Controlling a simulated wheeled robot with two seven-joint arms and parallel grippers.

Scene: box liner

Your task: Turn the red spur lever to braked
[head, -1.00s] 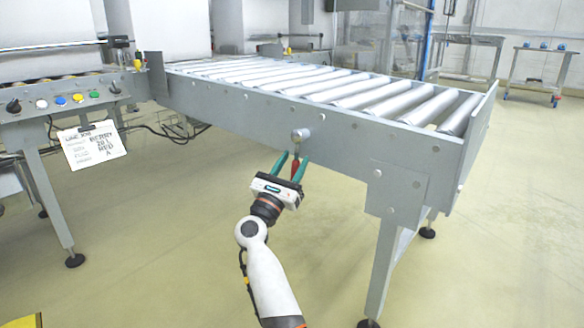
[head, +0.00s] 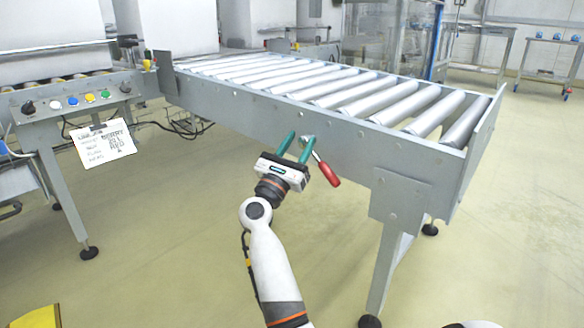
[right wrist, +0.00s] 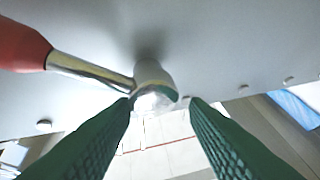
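The red spur lever (head: 327,171) is mounted on the grey side plate of the roller conveyor. Its red handle slants down and to the right from its pivot. In the right wrist view the red handle (right wrist: 22,46) is at the upper left, with its metal shaft running to a round hub (right wrist: 153,84). My right gripper (head: 298,146) is open, its green fingers pointing up at the plate beside the lever. The handle lies outside the fingers, and the hub shows ahead of the gap between the fingertips (right wrist: 160,102). My left gripper is not in view.
The roller conveyor (head: 250,108) runs from back left to right, its legs standing on the floor. A control panel (head: 75,101) with knobs and coloured buttons is at the left, a paper card (head: 104,143) hanging below it. The floor below the conveyor is mostly clear.

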